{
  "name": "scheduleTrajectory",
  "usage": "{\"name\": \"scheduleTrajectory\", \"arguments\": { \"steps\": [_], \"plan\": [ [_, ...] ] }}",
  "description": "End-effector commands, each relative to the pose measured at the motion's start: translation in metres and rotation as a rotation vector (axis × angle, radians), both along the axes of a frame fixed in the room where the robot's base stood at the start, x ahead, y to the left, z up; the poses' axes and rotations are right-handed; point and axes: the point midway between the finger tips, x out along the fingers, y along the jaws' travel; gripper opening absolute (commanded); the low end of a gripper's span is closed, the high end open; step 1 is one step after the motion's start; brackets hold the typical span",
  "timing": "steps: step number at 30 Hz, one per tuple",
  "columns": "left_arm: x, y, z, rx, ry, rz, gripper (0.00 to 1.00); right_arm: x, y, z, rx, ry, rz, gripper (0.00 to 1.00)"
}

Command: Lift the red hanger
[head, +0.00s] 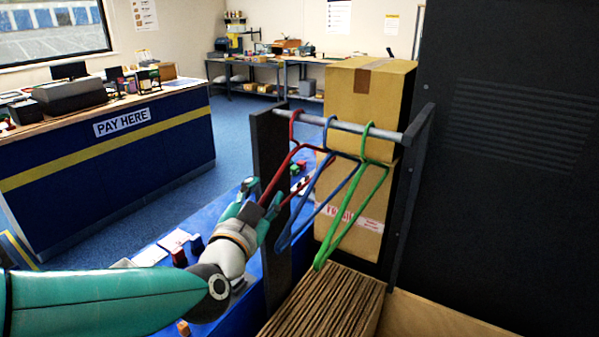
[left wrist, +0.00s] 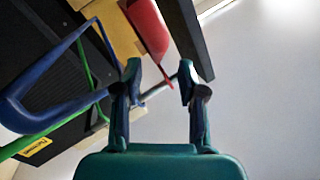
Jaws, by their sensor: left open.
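The red hanger (head: 281,172) hangs by its hook at the left end of a grey rail, left of the blue and green hangers. In the left wrist view the red hanger (left wrist: 149,28) shows large, just beyond and between my fingertips. My left gripper (head: 262,196) is open at the hanger's lower left end. Its two fingers also show in the left wrist view (left wrist: 160,75), apart with nothing clamped. The gripper hides part of the hanger's lower end, and I cannot tell whether they touch. My right gripper is in neither view.
The blue hanger (head: 318,207) and green hanger (head: 352,213) hang close on the right. The rail (head: 349,129) runs between dark posts, the left one (head: 269,150) near my gripper. Cartons (head: 366,92) stand behind. Flat cardboard (head: 322,312) lies below. A blue table (head: 228,210) is under my arm.

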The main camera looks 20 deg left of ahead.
Motion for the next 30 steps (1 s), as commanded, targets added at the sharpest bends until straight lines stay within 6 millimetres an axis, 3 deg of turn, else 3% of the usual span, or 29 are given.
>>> {"name": "scheduleTrajectory", "arguments": {
  "steps": [12,20,22,28,30],
  "plan": [
    [0.047,0.004,0.002,0.001,0.001,0.002,0.40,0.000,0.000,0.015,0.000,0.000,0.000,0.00],
    [0.051,0.004,0.001,0.000,0.000,0.001,0.40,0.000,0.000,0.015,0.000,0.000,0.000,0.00],
    [0.051,0.004,0.001,0.000,0.000,0.001,0.34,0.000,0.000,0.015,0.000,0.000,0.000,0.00],
    [0.051,0.004,0.001,0.000,0.000,0.001,0.00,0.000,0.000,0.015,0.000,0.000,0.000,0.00],
    [0.051,0.004,0.001,0.000,0.000,0.001,0.00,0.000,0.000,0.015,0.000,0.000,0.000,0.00]
  ]
}}
